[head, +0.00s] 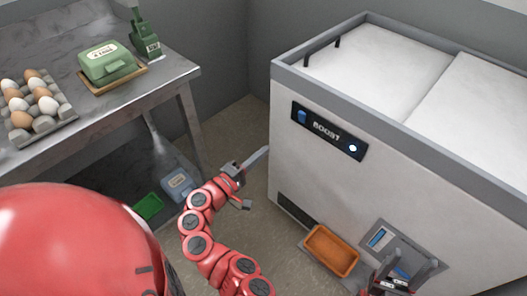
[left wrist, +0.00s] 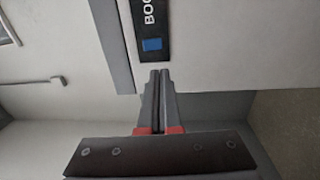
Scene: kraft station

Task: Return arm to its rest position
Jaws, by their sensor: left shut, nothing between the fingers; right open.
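My left arm (head: 197,245) is red and reaches up the middle of the head view. Its left gripper (head: 258,160) is shut and empty, in front of the left side of the big white chest. In the left wrist view the gripper (left wrist: 160,78) has its two grey fingers together, pointing at the chest near its dark label panel (left wrist: 151,35). My right gripper (head: 412,268) is open at the bottom right of the head view, in front of the chest's lower front. Nothing shows between its fingers.
The white chest (head: 420,190) with grey rims fills the right. An orange tray (head: 331,251) sits low at its front. A metal table (head: 110,112) at left holds an egg carton (head: 40,120), a green butter dish (head: 107,62) and a green scale-like device (head: 145,38). Below are bins (head: 178,181).

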